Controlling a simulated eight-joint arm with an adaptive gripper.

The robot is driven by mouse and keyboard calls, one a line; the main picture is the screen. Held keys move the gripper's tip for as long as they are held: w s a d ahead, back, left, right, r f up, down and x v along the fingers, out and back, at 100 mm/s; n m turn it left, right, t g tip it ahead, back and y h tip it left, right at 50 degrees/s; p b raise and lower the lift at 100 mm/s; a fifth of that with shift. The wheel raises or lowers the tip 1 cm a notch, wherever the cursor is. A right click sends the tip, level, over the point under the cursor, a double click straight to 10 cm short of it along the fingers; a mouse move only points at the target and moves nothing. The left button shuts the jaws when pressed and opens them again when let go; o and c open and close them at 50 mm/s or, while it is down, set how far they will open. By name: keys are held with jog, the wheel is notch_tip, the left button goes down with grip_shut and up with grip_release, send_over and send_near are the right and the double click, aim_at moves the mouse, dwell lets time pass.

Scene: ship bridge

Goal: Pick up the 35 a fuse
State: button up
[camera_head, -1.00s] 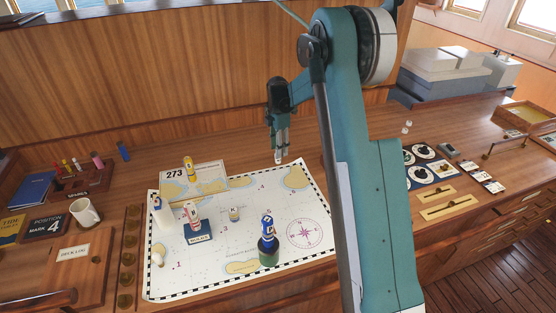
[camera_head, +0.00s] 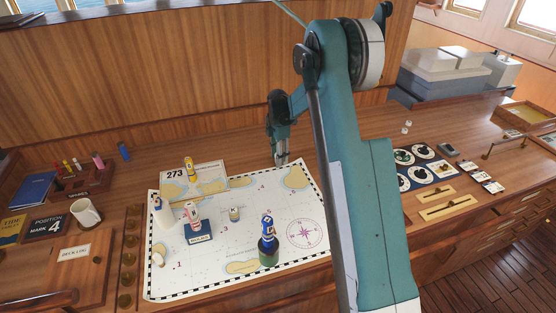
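Several cylinders that look like fuses are in view, but their ratings are too small to read, so I cannot tell which is the 35 A fuse. A yellow one (camera_head: 190,167) stands at the chart's back edge. A pink-and-white one (camera_head: 191,209) stands on a small blue block (camera_head: 197,233). A blue one (camera_head: 267,228) stands on a dark green holder (camera_head: 268,251). Another blue one (camera_head: 124,151) stands on the wood behind the chart. My gripper (camera_head: 281,161) points down above the chart's back part, apart from all of them. Its fingers look close together; I see nothing between them.
A chart (camera_head: 205,273) covers the middle of the wooden desk. A spares rack (camera_head: 88,184) with several small cylinders, a mug (camera_head: 85,213) and a deck log (camera_head: 74,253) are at left. Dials (camera_head: 420,169) lie at right.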

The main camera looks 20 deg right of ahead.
dwell(0.4)
jog(key=c, duration=1)
jog(key=shift+r, duration=0.15)
jog(key=shift+r+b, duration=0.3)
jog(key=shift+r, duration=4.6)
